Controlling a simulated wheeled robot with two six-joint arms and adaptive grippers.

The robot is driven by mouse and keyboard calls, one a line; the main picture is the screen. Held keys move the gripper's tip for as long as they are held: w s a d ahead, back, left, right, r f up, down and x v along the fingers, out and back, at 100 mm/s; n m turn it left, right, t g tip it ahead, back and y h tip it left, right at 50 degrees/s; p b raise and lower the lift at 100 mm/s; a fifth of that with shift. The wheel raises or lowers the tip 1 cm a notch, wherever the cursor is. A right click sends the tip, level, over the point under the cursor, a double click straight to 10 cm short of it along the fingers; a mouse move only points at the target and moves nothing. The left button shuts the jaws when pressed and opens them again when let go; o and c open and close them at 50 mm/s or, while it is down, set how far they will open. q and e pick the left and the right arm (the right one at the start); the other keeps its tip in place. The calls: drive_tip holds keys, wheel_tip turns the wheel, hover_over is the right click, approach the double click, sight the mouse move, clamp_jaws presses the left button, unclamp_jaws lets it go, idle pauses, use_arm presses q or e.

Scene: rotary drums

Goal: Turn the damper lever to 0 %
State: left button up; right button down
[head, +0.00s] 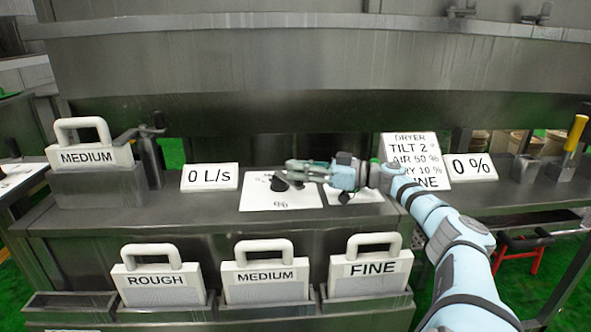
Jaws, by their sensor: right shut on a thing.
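My right gripper (296,172) reaches in from the right over a white dial panel (262,198). It is shut on the black lever (279,183) of that panel; its fingers partly hide the lever and the panel's upper right. The small markings on the panel are too small to read, so I cannot tell what setting the lever points to. A second black knob (344,197) sits on another white panel (366,195) to the right, partly under the gripper and wrist. A sign reading 0 % (470,167) stands further right. My left gripper is not in view.
A 0 L/s sign (210,177) stands left of the panel. A MEDIUM screen (92,155) stands at the left; ROUGH (157,283), MEDIUM (264,278) and FINE (368,273) screens sit below. A dryer sign (416,160) and yellow handle (575,133) are to the right.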

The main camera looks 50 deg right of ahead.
drive_tip(key=c, duration=1.4)
unclamp_jaws()
drive_tip(key=shift+d+f, duration=0.1)
drive_tip(key=shift+d, duration=0.05)
wheel_tip(320, 180, up, 10)
